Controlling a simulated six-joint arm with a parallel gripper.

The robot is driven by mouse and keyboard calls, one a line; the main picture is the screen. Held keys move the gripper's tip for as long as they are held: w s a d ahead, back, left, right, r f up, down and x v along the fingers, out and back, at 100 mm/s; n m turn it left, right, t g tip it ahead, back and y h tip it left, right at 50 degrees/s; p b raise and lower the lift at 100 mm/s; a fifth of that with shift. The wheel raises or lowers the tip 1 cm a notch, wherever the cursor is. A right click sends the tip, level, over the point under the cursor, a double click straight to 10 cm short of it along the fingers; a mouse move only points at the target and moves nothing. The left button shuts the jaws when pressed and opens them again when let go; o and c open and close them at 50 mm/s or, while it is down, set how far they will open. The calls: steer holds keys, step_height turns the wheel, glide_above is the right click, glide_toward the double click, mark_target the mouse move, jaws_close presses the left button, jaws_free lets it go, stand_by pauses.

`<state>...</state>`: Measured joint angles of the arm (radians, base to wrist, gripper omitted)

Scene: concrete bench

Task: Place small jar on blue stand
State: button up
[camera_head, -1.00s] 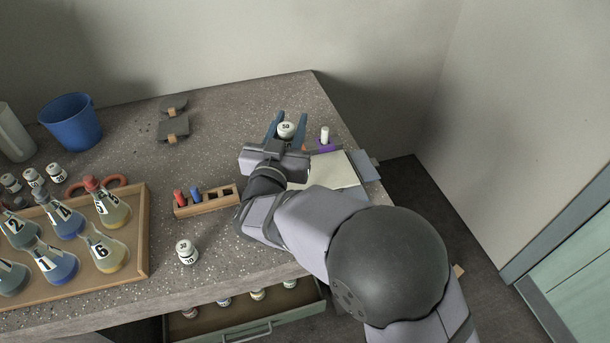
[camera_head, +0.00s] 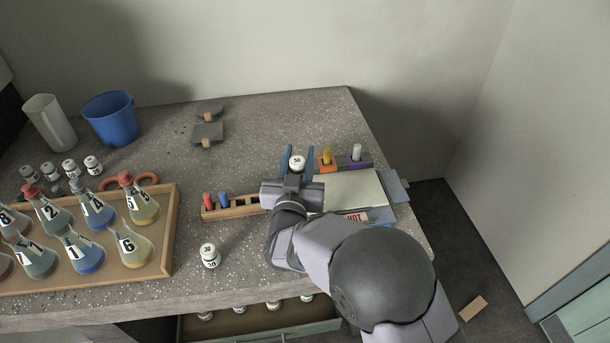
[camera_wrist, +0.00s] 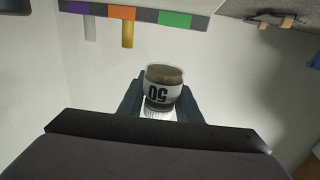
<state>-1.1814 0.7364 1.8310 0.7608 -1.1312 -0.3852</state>
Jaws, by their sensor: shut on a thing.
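A small white jar (camera_head: 297,163) labelled 50 is held between the fingers of my gripper (camera_head: 297,160), which is shut on it. In the wrist view the jar (camera_wrist: 162,88) appears upside down between the fingertips (camera_wrist: 160,97), with a brownish end. It is held to the left of the coloured stands. An orange stand (camera_head: 327,168) holds a yellow vial and a purple stand (camera_head: 358,163) holds a pale vial. The wrist view also shows a green section (camera_wrist: 174,19) on the same strip. I cannot make out a blue stand; my gripper and arm cover part of that area.
A wooden rack (camera_head: 240,209) with red and blue vials lies left of my gripper. A tray (camera_head: 165,245) of flasks, a lone jar (camera_head: 209,256), a blue cup (camera_head: 111,120) and several jars stand further left. A pale plate (camera_head: 350,190) with a HOT label lies right.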

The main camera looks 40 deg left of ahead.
mark_target(300, 173)
steer(key=shift+f, duration=2.75)
steer(key=shift+f, duration=0.1)
steer(key=shift+f, duration=0.15)
steer(key=o, duration=1.1)
steer(key=shift+r, duration=0.25)
steer(key=b+v, duration=0.1)
steer(key=v, duration=1.1)
